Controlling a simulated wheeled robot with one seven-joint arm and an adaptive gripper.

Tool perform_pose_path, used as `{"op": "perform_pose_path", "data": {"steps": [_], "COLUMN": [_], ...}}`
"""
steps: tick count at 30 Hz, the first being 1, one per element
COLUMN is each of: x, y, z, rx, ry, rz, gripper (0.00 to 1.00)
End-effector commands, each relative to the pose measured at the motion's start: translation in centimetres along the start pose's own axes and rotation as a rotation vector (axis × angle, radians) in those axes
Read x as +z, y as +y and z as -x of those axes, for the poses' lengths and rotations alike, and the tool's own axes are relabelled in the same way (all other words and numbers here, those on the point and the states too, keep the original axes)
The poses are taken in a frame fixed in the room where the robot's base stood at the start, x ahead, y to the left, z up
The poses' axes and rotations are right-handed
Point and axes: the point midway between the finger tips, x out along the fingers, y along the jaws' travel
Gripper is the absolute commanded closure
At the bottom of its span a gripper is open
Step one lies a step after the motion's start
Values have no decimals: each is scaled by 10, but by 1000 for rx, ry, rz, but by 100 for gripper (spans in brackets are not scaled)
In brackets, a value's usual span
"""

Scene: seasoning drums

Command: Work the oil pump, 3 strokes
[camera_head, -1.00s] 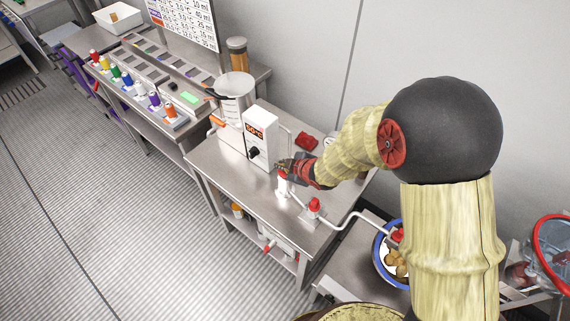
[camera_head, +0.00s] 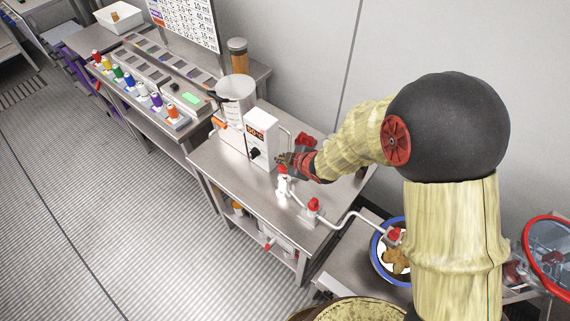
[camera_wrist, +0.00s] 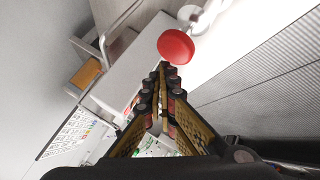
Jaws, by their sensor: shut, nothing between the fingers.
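A white pump with a red knob (camera_head: 283,171) stands on the steel table, below my gripper (camera_head: 284,159). A second red-topped white fitting (camera_head: 313,206) stands just to its right. A bent white pipe (camera_head: 355,216) runs from it toward a blue-rimmed bowl (camera_head: 375,252) with brown contents. My gripper is shut and empty. I cannot tell exactly how high it is above the knob.
A white box with a display and black dial (camera_head: 261,137) stands close to the left of my gripper. A clear measuring jug (camera_head: 235,97) is behind it, and a red object (camera_head: 306,140) lies near the wall. The table's front left is clear.

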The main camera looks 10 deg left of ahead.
Motion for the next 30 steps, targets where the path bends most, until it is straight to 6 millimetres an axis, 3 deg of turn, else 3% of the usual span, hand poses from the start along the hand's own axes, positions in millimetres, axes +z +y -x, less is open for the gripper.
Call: {"op": "perform_pose_path", "data": {"steps": [8,23,30], "x": [-3,-25,-25], "y": [3,25,25], "z": [4,35,35], "rx": [0,0,0], "ry": [0,0,0], "rz": [0,0,0], "gripper": [100,100,100]}}
